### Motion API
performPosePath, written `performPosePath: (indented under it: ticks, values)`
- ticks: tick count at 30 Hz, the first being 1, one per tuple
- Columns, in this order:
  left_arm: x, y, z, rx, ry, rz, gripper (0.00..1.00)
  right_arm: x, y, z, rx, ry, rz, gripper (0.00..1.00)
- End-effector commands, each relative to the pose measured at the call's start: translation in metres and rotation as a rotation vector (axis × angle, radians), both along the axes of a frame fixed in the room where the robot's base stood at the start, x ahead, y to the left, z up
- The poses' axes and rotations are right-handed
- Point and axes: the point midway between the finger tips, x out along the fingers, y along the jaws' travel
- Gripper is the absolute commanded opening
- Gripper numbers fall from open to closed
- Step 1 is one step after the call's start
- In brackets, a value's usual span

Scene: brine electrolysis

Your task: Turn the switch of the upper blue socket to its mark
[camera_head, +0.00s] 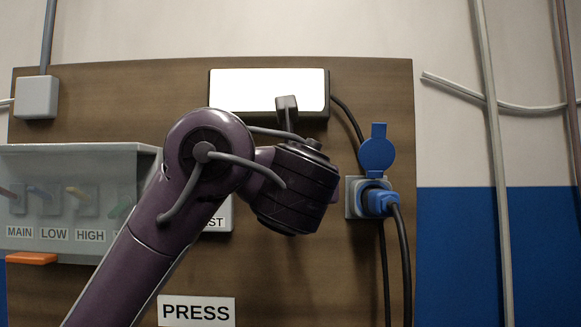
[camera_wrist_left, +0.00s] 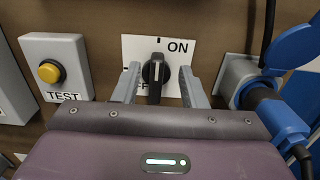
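In the left wrist view a black rotary switch (camera_wrist_left: 155,72) sits on a white plate (camera_wrist_left: 132,48). The plate has ON at its upper right, a short dark mark at the top and a partly hidden OFF label at lower left. The knob stands about upright, with a pale line on its face. My left gripper (camera_wrist_left: 159,80) is open, one finger on each side of the knob, with gaps visible. In the head view my arm hides the switch and fingers. The blue socket (camera_head: 376,152) has its lid raised and a blue plug (camera_head: 380,202) in it. My right gripper is not in view.
A TEST box with a yellow button (camera_wrist_left: 49,72) is left of the switch. The blue socket (camera_wrist_left: 292,48) and its plug are close on the right. Black cables hang below the plug. A box of labelled levers (camera_head: 75,160) and a PRESS sign (camera_head: 196,311) are on the wooden board.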

Motion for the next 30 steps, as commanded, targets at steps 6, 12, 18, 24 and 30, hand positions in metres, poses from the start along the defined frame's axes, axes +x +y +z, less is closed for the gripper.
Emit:
performPosePath:
  ticks: [6,12,18,24,30]
  values:
    - [0.021,0.005,-0.001,-0.002,0.016,0.008,0.38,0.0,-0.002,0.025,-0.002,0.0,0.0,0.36]
    - [0.035,0.004,-0.003,-0.002,0.015,0.006,0.38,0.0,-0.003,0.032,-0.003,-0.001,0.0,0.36]
    - [0.039,0.004,-0.004,-0.003,0.013,0.004,0.38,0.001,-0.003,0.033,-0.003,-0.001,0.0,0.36]
    - [0.039,0.004,-0.005,-0.003,0.013,0.004,0.38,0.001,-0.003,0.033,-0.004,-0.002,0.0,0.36]
    - [0.039,0.003,-0.005,-0.003,0.013,0.004,0.12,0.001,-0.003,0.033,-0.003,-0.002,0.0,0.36]
